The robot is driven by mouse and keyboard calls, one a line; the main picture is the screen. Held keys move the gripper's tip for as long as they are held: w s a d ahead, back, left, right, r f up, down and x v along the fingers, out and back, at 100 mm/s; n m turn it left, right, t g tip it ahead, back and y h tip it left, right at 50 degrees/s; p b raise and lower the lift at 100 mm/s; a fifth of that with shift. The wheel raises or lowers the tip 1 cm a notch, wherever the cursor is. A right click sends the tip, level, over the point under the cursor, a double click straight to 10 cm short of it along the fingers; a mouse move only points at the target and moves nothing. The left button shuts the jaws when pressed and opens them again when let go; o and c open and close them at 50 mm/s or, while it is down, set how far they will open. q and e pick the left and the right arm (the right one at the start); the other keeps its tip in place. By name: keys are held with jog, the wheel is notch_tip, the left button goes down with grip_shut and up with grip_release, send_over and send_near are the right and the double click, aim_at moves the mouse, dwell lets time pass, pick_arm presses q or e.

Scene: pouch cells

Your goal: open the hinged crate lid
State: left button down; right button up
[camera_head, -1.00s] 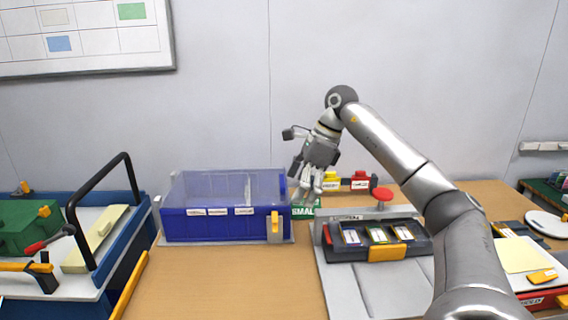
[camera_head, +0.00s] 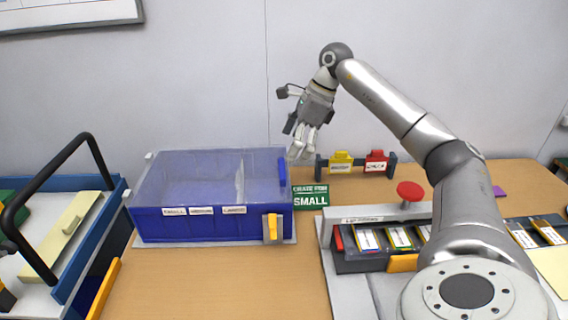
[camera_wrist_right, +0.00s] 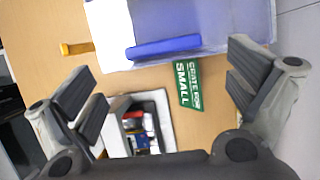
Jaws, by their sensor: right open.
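The crate (camera_head: 160,226) is a blue box on the left half of the table, with a clear lid (camera_head: 190,172) lying over its top, apparently closed. A blue bar (camera_head: 282,172) runs along the lid's right edge; it also shows in the right wrist view (camera_wrist_right: 165,47). A yellow latch (camera_head: 270,227) is on the crate's front right. My right gripper (camera_head: 299,150) points down above and just right of the crate's back right. In the right wrist view its fingers (camera_wrist_right: 165,88) are wide apart with nothing between them. My left gripper is out of view.
A tray of pouch cells (camera_head: 375,262) and a red knob (camera_head: 410,191) are to the right. A black-handled blue cart (camera_head: 105,200) is left.

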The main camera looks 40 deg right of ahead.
aim_at(283, 167)
jog(key=x, duration=0.6)
jog(key=shift+w+d+f, duration=0.1)
jog(key=shift+w+f, duration=0.05)
jog(key=shift+f, duration=0.2)
